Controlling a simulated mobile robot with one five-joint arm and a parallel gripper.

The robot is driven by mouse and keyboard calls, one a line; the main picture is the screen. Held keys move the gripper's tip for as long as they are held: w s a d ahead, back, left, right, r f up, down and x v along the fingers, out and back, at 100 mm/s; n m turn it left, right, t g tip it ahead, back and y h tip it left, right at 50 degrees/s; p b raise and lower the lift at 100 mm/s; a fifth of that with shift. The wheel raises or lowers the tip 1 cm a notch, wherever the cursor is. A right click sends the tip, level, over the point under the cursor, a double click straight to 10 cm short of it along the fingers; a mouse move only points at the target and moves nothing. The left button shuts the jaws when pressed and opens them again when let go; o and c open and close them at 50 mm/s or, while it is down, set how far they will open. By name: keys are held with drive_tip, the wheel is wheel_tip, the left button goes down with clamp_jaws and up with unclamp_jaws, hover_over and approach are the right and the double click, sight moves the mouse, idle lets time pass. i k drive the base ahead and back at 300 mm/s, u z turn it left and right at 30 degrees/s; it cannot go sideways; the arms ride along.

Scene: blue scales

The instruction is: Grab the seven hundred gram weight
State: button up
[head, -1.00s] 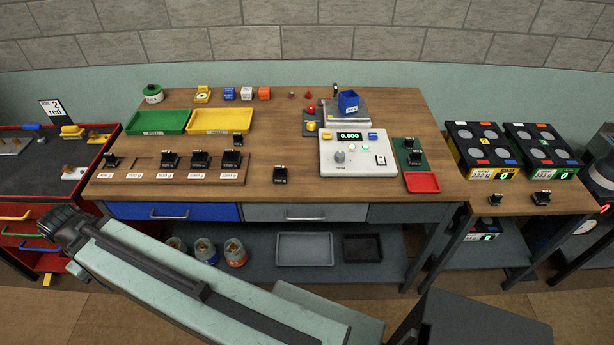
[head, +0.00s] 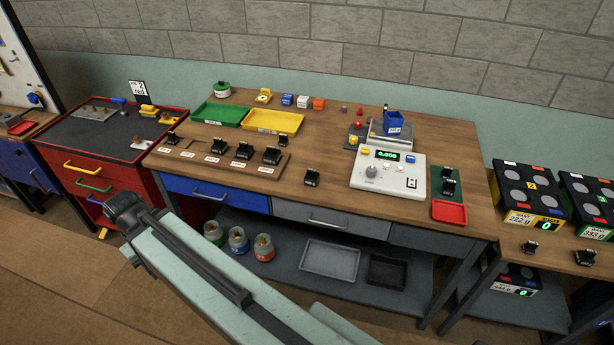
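A wooden rack (head: 225,166) on the workbench holds black weights in a row, with small white labels too blurred to read surely. Its weights stand at the far left (head: 171,139), in the middle (head: 218,146), right of middle (head: 244,151) and at the right end (head: 271,156). The second place from the left looks empty. A single black weight (head: 312,177) stands alone on the bench, right of the rack; its marking is not legible. My gripper (head: 122,207) is at the lower left, in front of the bench and apart from all weights. Its finger opening cannot be made out.
Green (head: 219,112) and yellow (head: 274,121) trays lie at the back. More black weights (head: 447,180) stand on a green mat. A red-trimmed cabinet (head: 100,140) is at left.

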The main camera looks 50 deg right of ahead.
sight(312, 178)
drive_tip(key=u, duration=0.05)
drive_tip(key=i, duration=0.85)
drive_tip(key=z, duration=0.1)
